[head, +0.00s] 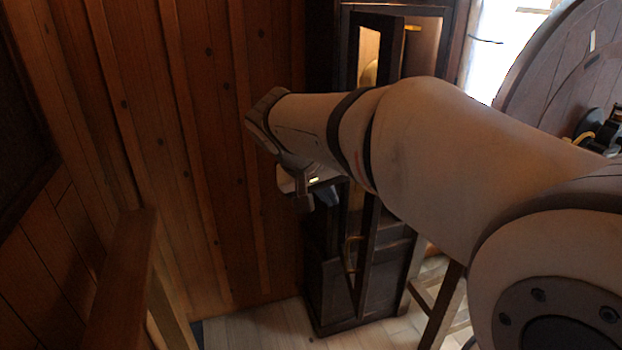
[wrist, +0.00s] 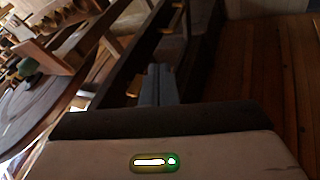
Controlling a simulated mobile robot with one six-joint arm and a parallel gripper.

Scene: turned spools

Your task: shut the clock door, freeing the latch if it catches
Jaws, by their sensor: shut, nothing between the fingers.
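The tall dark wooden clock (head: 325,285) stands against the plank wall in the head view. Its narrow framed door (head: 367,255) stands ajar, at an angle to the case; my arm hides its middle. A small brass piece (head: 412,28) shows near the top, and I cannot tell if it is the latch. My gripper (head: 306,198) is just left of the door in the head view, shut and empty. In the wrist view the shut fingers (wrist: 158,84) lie close to a dark wooden bar (wrist: 132,68), apparently the door's edge. Contact cannot be told.
A large round wooden table (head: 545,65) stands at the right; the wrist view shows its top (wrist: 40,110) with several spools and small items. A wooden stool or frame (head: 440,310) stands right of the clock. A wooden rail (head: 120,270) is at the lower left. Floor shows before the wall.

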